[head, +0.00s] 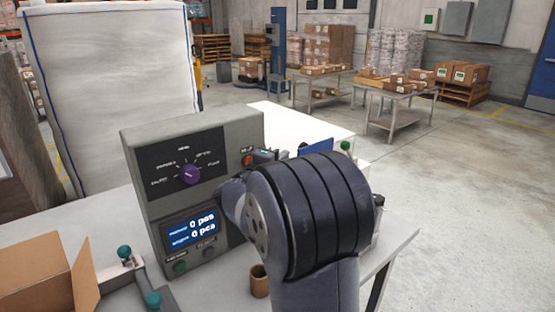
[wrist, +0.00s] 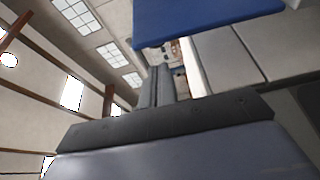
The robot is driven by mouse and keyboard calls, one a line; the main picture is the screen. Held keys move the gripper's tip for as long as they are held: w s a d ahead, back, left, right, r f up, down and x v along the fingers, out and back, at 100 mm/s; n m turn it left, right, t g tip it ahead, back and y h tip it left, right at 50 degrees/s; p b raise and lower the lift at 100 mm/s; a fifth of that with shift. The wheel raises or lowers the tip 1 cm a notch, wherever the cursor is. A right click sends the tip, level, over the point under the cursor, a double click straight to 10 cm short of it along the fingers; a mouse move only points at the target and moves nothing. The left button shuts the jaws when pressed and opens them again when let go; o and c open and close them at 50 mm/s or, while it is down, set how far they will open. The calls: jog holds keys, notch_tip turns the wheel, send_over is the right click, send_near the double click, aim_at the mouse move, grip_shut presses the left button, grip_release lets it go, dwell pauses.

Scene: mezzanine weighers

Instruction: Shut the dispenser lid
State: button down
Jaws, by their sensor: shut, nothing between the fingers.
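A flat blue panel, which looks like the dispenser lid (head: 318,147), shows just above my arm in the head view. It stands up at a tilt, and most of the dispenser is hidden behind my arm. In the wrist view the blue lid (wrist: 200,20) fills the top, beyond and above my fingertips. My gripper (wrist: 160,72) has its two fingers together with nothing between them. A gap seems to lie between fingers and lid, but I cannot tell how wide.
A grey control box (head: 145,165) with a purple knob (head: 190,174) and display stands left of my arm. A brown cup (head: 260,281) is close beside my arm. An open cardboard box (head: 45,275) sits front left. Side tables (head: 400,98) stand beyond open floor.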

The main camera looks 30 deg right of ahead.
jog(key=x, duration=0.6)
jog(key=shift+d, duration=0.15)
jog(key=shift+w, duration=0.1)
jog(key=s+d+f+m+g+h+b, duration=0.1)
jog(key=s+f+m+h+b, duration=0.1)
jog(key=s+m+b, duration=0.5)
jog(key=s+d+f+m+g+h+b, duration=0.1)
jog(key=s+f+m+g+h+b, duration=0.1)
jog(key=s+m+b, duration=0.5)
jog(key=shift+s+f+m+h, duration=0.45)
jog(key=shift+m+h, duration=0.35)
jog(key=shift+m, duration=0.2)
jog(key=shift+f, duration=0.1)
